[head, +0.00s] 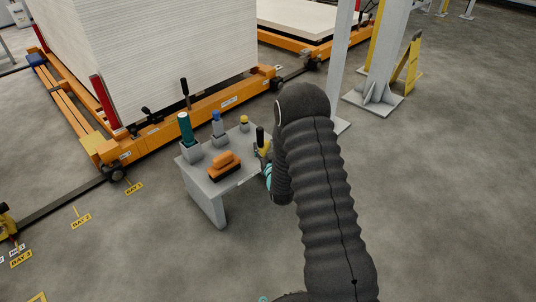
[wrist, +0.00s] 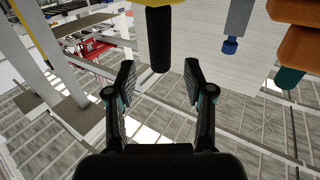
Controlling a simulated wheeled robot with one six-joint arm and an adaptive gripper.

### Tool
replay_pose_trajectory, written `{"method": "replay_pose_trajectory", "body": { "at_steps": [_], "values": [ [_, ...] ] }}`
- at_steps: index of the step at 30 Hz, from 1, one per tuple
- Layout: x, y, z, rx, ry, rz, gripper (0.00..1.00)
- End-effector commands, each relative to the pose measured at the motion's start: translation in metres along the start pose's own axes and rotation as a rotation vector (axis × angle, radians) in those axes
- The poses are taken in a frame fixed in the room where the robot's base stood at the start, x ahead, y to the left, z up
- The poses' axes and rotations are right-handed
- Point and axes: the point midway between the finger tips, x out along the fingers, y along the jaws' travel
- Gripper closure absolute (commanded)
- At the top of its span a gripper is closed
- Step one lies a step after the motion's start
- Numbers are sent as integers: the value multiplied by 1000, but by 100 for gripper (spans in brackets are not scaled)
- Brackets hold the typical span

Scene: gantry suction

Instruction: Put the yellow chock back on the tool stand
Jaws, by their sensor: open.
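The yellow chock (head: 262,149) with its black upright handle (head: 260,133) is at the right edge of the grey tool stand (head: 225,179), partly hidden by my arm. I cannot tell whether it rests fully on the stand. In the wrist view the black handle (wrist: 158,42) points down from the yellow body (wrist: 155,3), which is cut by the top edge. My gripper (wrist: 160,82) is open and empty; the handle lies just above the gap between its fingertips in the picture, apart from them. In the head view my arm hides most of the gripper.
The stand also holds an orange block (head: 224,164), a teal-handled tool (head: 186,129), a blue-topped tool (head: 217,123) and a small yellow-topped piece (head: 244,120). Behind stands an orange frame (head: 215,104) with a white panel stack (head: 160,60). A grey post (head: 341,70) rises beyond my arm.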

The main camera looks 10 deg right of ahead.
Motion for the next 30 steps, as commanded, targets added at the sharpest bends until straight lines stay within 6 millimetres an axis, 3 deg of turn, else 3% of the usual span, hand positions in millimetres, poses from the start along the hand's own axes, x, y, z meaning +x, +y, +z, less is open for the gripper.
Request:
{"method": "replay_pose_trajectory", "body": {
  "at_steps": [6,14,23,30],
  "values": [
    [-34,1,0,0,0,1,47],
    [-43,1,-12,-3,-14,2,47],
    [-42,5,-86,-16,-185,19,47],
    [-73,8,-147,-18,-350,39,47]
  ]
}}
